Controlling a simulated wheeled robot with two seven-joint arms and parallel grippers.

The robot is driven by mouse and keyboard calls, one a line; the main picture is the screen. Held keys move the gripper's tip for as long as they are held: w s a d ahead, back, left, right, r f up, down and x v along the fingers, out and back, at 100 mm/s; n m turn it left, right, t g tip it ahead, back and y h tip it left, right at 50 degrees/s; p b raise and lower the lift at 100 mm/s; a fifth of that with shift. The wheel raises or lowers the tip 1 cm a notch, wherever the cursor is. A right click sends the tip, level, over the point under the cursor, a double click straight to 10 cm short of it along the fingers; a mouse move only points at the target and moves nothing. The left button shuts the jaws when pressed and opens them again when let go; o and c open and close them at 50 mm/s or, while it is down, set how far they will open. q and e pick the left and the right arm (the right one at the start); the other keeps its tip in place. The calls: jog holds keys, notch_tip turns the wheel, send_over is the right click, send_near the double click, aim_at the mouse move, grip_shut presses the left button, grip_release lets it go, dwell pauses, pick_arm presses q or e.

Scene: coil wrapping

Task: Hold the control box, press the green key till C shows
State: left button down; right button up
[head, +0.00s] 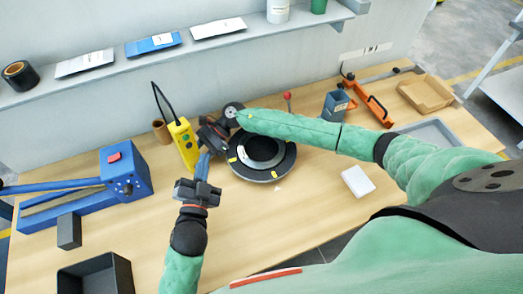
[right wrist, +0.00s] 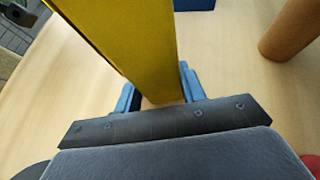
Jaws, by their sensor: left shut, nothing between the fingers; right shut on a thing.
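The yellow control box (head: 184,146) stands upright, slightly tilted, near the back of the table, with a black cable looping from its top. Small keys show on its face; I cannot read any letter. My right gripper (head: 200,137) reaches it from the right and is shut on it; in the right wrist view the yellow control box (right wrist: 135,45) sits between the blue fingers of my right gripper (right wrist: 160,88). My left gripper (head: 203,158) is shut and empty, its blue fingers pointing up, just right of and in front of the box's lower end.
A black ring-shaped coil (head: 260,172) lies right of the grippers. A blue machine with a red button (head: 125,172) stands left. A brown cylinder (head: 161,131) is behind the box; it also shows in the right wrist view (right wrist: 290,32). The table front centre (head: 250,225) is clear.

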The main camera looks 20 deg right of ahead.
jog(key=o, duration=0.8)
jog(key=shift+o, duration=0.2)
jog(key=v, duration=1.2)
jog(key=shift+f, duration=0.1)
